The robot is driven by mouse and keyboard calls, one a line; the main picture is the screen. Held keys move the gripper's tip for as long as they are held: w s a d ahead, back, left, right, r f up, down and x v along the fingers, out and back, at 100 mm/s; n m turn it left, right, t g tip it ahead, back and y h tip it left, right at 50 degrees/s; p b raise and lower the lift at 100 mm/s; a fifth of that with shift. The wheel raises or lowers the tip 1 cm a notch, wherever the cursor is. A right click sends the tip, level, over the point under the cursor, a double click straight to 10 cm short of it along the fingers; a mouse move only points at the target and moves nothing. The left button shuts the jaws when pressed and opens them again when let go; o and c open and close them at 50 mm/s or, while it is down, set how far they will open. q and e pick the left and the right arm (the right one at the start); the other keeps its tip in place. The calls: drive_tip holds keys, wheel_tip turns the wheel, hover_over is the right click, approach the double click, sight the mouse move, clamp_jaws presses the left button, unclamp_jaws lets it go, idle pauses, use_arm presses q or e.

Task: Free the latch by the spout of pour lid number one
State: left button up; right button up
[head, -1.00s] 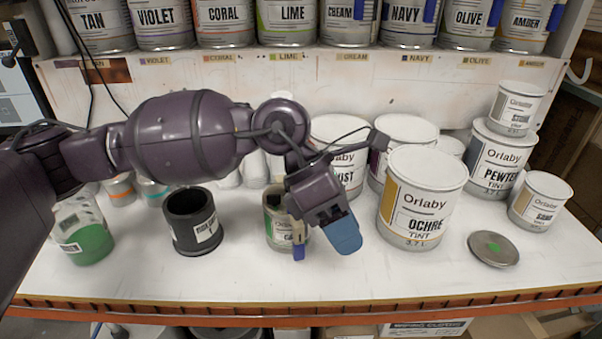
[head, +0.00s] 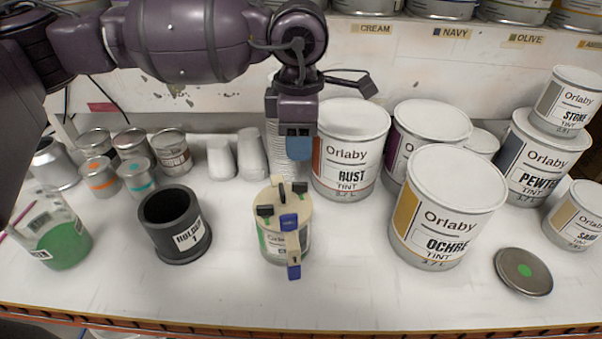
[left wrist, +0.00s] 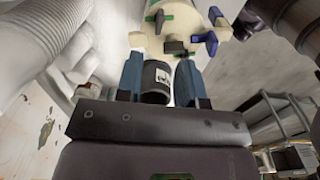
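The pour lid (head: 272,203), cream-coloured, sits on a small can (head: 270,245) at the front middle of the bench. Its rim carries dark tabs (head: 265,210) and blue-ended pieces (head: 289,221); one cream piece with a blue end (head: 294,270) hangs down the can's front. I cannot tell which piece is by the spout, or whether each latch is fastened. My left gripper (head: 300,150) is above and behind the lid, apart from it. In the left wrist view its blue fingers (left wrist: 159,65) are spread and empty, with the lid (left wrist: 172,35) beyond them. My right gripper is out of view.
A black holder (head: 175,225) stands left of the lidded can, and a green-filled clear container (head: 62,235) farther left. The RUST can (head: 350,150) and OCHRE can (head: 440,215) stand to the right. A loose round lid (head: 523,272) lies front right. The bench front is mostly clear.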

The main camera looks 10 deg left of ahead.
sight(300, 182)
use_arm(q)
wheel_tip(300, 182, down, 8)
drive_tip(key=shift+r, duration=0.1)
drive_tip(key=shift+w+f, duration=0.1)
drive_tip(key=shift+f, duration=0.5)
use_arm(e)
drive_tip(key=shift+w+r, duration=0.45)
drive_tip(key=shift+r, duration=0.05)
